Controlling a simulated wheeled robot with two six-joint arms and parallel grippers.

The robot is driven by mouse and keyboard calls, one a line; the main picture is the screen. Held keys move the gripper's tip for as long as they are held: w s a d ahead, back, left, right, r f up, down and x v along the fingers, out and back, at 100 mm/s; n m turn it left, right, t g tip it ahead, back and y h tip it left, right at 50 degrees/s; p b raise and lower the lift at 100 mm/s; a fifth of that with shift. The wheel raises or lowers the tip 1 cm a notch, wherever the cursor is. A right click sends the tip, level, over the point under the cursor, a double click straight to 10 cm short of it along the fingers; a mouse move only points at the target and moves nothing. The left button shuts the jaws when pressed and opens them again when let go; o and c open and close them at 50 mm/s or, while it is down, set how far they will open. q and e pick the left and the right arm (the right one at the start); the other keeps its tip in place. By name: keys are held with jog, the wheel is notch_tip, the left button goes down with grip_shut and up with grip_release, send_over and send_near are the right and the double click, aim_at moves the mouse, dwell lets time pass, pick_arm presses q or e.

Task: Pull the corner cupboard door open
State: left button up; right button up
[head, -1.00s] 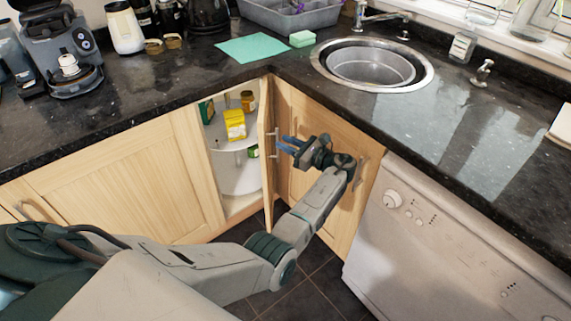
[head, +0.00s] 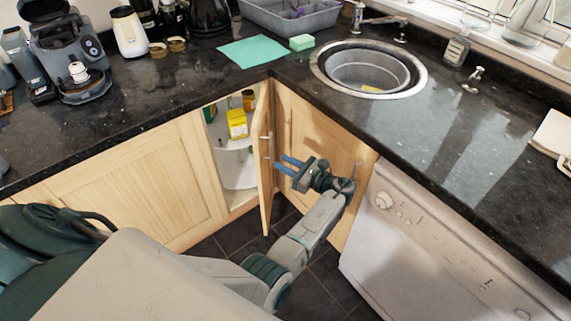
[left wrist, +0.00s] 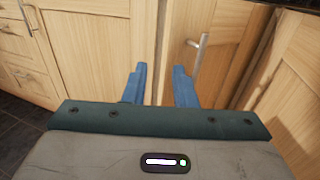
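The corner cupboard door (head: 264,185) stands partly open and is seen nearly edge-on in the head view. Its bar handle (head: 269,147) is on the face towards my left gripper. My left gripper (head: 284,164), with blue fingers, is at the right of this door near the handle. In the left wrist view its two fingers (left wrist: 159,86) are apart with nothing between them. A bar handle (left wrist: 199,52) stands upright to their right, outside the gap. Whether a finger touches the door cannot be told. My right gripper is not in view.
Round shelves (head: 236,168) inside the cupboard hold a yellow packet (head: 237,124) and a jar. A wooden panel (head: 310,135) stands behind my left gripper. A white dishwasher (head: 440,235) is to the right. Dark worktop (head: 180,100) runs above. Tiled floor is clear below the door.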

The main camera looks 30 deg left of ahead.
pick_arm(q)
jog(key=shift+s+d+r+p, duration=0.1)
jog(key=shift+s+d+p, duration=0.25)
jog(key=shift+s, duration=0.2)
jog(key=shift+s+d+p, duration=0.2)
jog(key=shift+s+p, duration=0.1)
jog(key=shift+s, duration=0.25)
jog(key=shift+s+d+r+p, duration=0.1)
jog(key=shift+s+d+p, duration=0.25)
jog(key=shift+s, duration=0.2)
